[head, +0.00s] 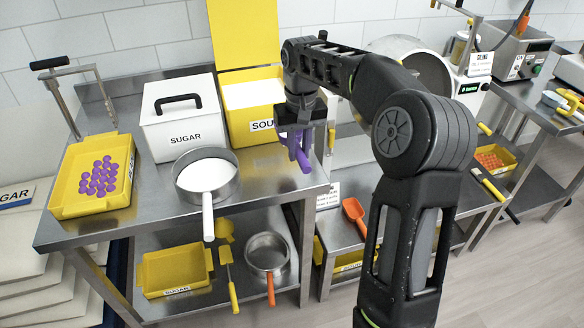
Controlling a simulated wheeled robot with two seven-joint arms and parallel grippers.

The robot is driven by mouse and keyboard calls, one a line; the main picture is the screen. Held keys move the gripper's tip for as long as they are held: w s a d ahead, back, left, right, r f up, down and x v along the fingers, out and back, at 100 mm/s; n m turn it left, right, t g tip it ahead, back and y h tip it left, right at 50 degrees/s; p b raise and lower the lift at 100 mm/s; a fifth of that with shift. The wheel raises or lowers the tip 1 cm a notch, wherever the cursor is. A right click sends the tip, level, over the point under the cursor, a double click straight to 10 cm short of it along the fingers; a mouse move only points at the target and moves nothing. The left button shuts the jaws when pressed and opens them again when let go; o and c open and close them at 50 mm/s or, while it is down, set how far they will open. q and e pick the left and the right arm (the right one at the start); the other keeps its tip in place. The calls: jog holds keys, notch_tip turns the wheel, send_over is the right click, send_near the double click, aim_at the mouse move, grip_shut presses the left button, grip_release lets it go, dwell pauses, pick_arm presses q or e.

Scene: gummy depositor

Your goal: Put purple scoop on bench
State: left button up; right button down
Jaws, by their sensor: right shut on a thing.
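The purple scoop (302,158) hangs from my right gripper (300,128), which is shut on it. It is in front of the yellow sour box, over the right end of the steel bench (270,196). I cannot tell whether the scoop touches the bench top; it looks held above it. Part of the scoop is hidden by the gripper. My left gripper is not in view.
On the bench stand a yellow tray (88,203) of purple gummies, a white sugar box (180,140), a sieve of sugar (187,198) and the yellow sour box (240,128). The bench's front right is clear. An orange scoop (356,215) lies lower right.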

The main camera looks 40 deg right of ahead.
send_over(298, 187)
jog(key=shift+f, duration=2.8)
jog(key=shift+f+p, duration=0.5)
jog(key=shift+f, duration=1.4)
jog(key=shift+f, duration=0.15)
jog(key=c, duration=1.3)
grip_release()
jog(key=r, duration=1.2)
jog(key=shift+s+a+r+b, duration=0.1)
jog(key=shift+s+r+b, duration=0.15)
jog(key=shift+b, duration=0.15)
